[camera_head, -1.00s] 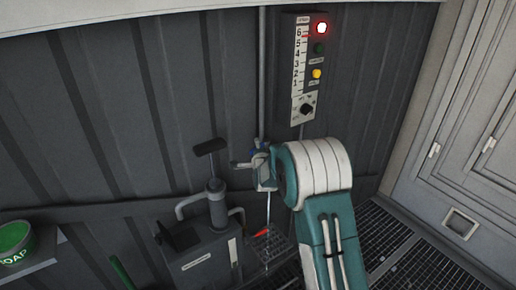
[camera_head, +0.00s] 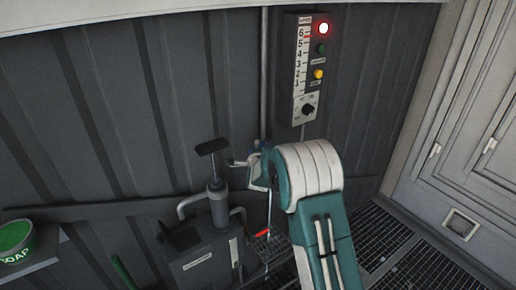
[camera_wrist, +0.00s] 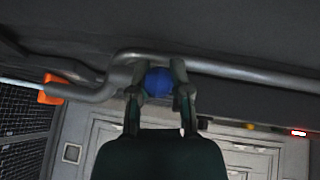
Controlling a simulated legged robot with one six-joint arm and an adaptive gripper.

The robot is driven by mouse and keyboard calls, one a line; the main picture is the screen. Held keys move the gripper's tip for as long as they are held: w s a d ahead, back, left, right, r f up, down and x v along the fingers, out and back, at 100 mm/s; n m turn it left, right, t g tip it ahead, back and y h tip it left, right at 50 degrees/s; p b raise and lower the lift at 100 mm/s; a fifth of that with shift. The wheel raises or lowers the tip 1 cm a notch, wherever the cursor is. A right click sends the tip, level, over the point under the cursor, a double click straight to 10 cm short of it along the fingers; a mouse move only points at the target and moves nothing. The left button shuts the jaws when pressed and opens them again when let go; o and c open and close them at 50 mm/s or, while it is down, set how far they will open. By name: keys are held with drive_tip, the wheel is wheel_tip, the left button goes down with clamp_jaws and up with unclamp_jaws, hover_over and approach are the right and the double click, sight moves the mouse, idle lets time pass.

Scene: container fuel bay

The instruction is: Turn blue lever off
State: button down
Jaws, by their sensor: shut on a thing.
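The blue lever shows in the wrist view as a rounded blue end (camera_wrist: 158,84) on a grey pipe. My gripper (camera_wrist: 158,72) has one finger on each side of it and is shut on it. In the head view my gripper (camera_head: 256,166) is at the wall pipe, right of the pump, mostly covered by my arm. Only a small dark blue bit shows there, so the lever's angle cannot be told.
A pump unit (camera_head: 207,258) with a T-handle stands left of my gripper. A red handle (camera_head: 262,233) hangs below. A gauge panel (camera_head: 305,70) with a lit red lamp is above. A soap tub (camera_head: 15,240) sits far left. Floor grating (camera_head: 375,235) lies right.

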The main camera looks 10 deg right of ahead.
drive_tip(key=shift+w+a+r+m+g+h, duration=0.15)
drive_tip(key=shift+w+m+g+h, duration=0.2)
drive_tip(key=shift+m+h, duration=0.5)
drive_tip(key=shift+w+a+m+g+h, duration=0.1)
drive_tip(key=shift+w+m+g+h, duration=0.2)
drive_tip(key=shift+m+h, duration=0.55)
drive_tip(key=c, duration=0.5)
unclamp_jaws()
drive_tip(key=shift+c, duration=0.2)
